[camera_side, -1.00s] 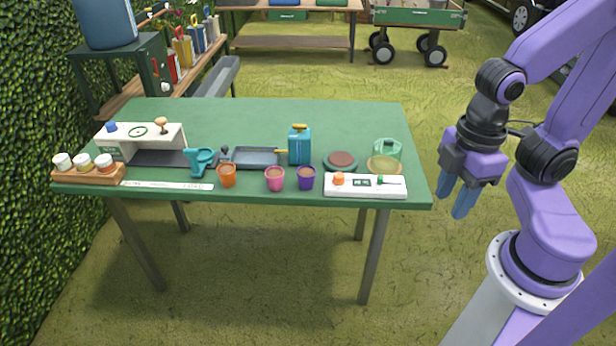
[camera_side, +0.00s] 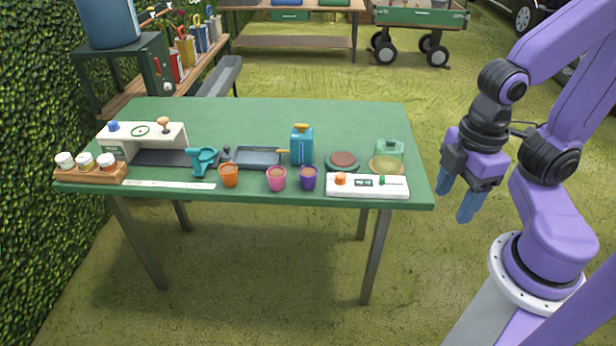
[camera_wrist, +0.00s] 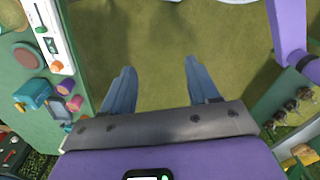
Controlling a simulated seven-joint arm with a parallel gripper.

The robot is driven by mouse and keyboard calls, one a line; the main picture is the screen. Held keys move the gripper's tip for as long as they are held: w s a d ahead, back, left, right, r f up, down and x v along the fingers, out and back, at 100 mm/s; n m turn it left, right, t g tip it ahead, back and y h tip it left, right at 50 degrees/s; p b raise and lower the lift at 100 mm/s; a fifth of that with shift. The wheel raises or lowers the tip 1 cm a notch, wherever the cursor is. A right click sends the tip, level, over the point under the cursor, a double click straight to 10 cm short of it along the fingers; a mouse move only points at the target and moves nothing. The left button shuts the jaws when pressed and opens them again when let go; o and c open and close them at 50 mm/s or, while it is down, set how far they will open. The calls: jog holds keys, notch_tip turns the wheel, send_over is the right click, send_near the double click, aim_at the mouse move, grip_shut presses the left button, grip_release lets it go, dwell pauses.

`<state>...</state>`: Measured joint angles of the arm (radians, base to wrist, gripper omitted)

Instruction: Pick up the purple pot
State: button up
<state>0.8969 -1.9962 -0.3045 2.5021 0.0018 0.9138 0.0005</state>
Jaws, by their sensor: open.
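The small purple pot (camera_side: 308,178) stands upright near the front edge of the green table (camera_side: 250,115) in the side view. It has brown contents and is right of a pink pot (camera_side: 277,179) and an orange pot (camera_side: 229,176). In the wrist view the purple pot (camera_wrist: 65,87) appears at the left, close to the pink pot. My gripper (camera_side: 457,196) is open and empty, off the table's right edge, well to the right of the pots. The wrist view shows its two fingers (camera_wrist: 163,90) apart over the grass.
A white box with an orange knob (camera_side: 367,186) lies right of the purple pot. Behind are a blue can (camera_side: 302,146), a round dark plate (camera_side: 343,161) and a green-lidded jar (camera_side: 389,152). A teal tool (camera_side: 203,161) stands left. The table's back is clear.

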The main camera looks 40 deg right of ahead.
jog(key=shift+w, duration=0.1)
jog(key=w+f+n+t+h, duration=0.2)
jog(key=w+f+n+h, duration=0.15)
jog(key=w, duration=0.55)
jog(key=w+f+n+t+h, duration=0.3)
jog(key=w+f+h, duration=0.15)
jog(key=w, duration=0.35)
jog(key=n+t, duration=0.6)
jog(key=n, duration=0.4)
send_near(309, 180)
jog(key=x, duration=0.7)
jog(key=shift+s+d+f, duration=0.1)
jog(key=shift+d, duration=0.1)
jog(key=shift+x, duration=2.85)
jog(key=shift+a, duration=0.2)
jog(key=c, duration=0.8)
jog(key=shift+o, duration=0.2)
jog(key=shift+r, duration=0.2)
